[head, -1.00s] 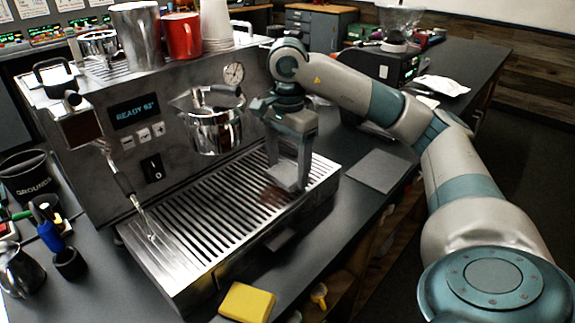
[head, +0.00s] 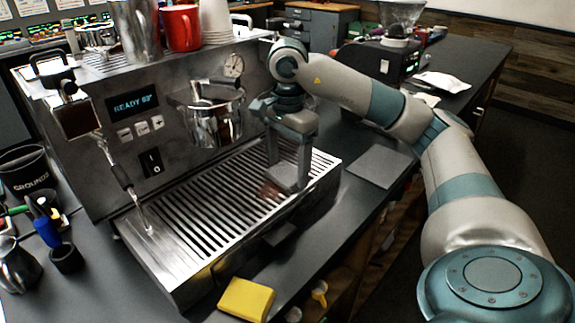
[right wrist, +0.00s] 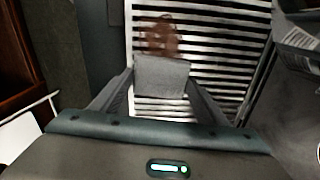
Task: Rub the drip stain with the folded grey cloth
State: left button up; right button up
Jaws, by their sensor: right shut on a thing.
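The drip stain is a brown-red patch on the slatted drip tray. It shows in the head view (head: 269,190) and more clearly in the right wrist view (right wrist: 161,38). My right gripper (head: 288,172) points down over the right part of the tray. It is shut on the folded grey cloth (right wrist: 161,75), which shows in the head view (head: 287,179) low between the fingers. In the right wrist view the cloth lies at the near edge of the stain and may cover part of it. Whether the cloth touches the slats is hard to tell. My left gripper is not in view.
The espresso machine (head: 85,150) stands behind the drip tray (head: 190,235), with a steel pitcher (head: 215,120) at its front. A yellow sponge (head: 246,299) lies at the counter's front. A flat grey square (head: 379,168) lies right of the tray. Cups stand on the machine.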

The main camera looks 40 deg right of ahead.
aim_at(278, 179)
jog(key=shift+s+a+p, duration=0.15)
jog(key=shift+a+p, duration=0.15)
jog(key=shift+a, duration=1.45)
